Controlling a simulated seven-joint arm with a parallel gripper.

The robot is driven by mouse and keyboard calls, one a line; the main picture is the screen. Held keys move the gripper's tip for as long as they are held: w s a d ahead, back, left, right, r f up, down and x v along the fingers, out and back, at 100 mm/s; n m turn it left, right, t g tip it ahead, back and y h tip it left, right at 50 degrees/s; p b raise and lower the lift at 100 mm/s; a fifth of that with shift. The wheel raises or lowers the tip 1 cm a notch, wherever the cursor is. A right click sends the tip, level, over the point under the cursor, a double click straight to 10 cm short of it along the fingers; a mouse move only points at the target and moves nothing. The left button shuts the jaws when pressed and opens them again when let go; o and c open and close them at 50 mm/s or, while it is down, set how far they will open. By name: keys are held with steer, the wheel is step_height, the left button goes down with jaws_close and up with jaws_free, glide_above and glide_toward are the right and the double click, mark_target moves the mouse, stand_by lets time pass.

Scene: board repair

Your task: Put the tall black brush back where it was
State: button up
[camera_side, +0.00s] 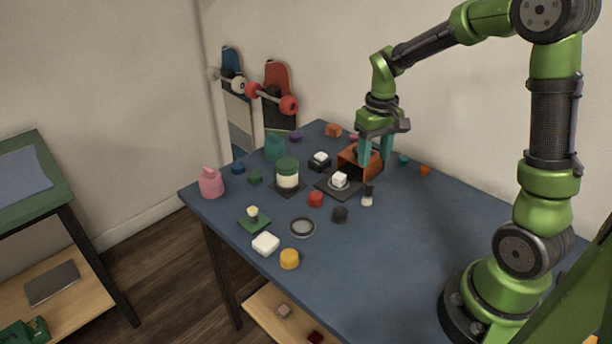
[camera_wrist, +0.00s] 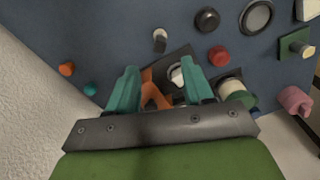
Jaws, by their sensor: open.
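A small brush with a black part and a pale end (camera_side: 367,196) is on the blue table, to the right of the dark square mat. It also shows in the wrist view (camera_wrist: 160,40), beyond the fingers; I cannot tell for sure whether it stands or lies. My gripper (camera_side: 376,150) has teal fingers, points down and is open at the orange-brown open box (camera_side: 373,171). In the wrist view my gripper (camera_wrist: 160,82) has its fingers apart, with part of the orange box (camera_wrist: 152,94) between them. The fingers partly hide the box and its contents. The brush is apart from the fingers.
The dark mat (camera_side: 325,188) bears a white-topped item (camera_side: 340,180). The table's right front part (camera_side: 420,240) is clear. A wall runs behind.

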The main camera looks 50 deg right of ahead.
steer(key=s+a+r+t+y, duration=0.2)
steer(key=s+a+r+t, duration=0.5)
steer(key=s+a+r, duration=0.4)
steer(key=a, duration=0.3)
steer(key=shift+s+a+r, duration=0.2)
steer(key=shift+a+r, duration=0.05)
steer(key=shift+a, duration=0.15)
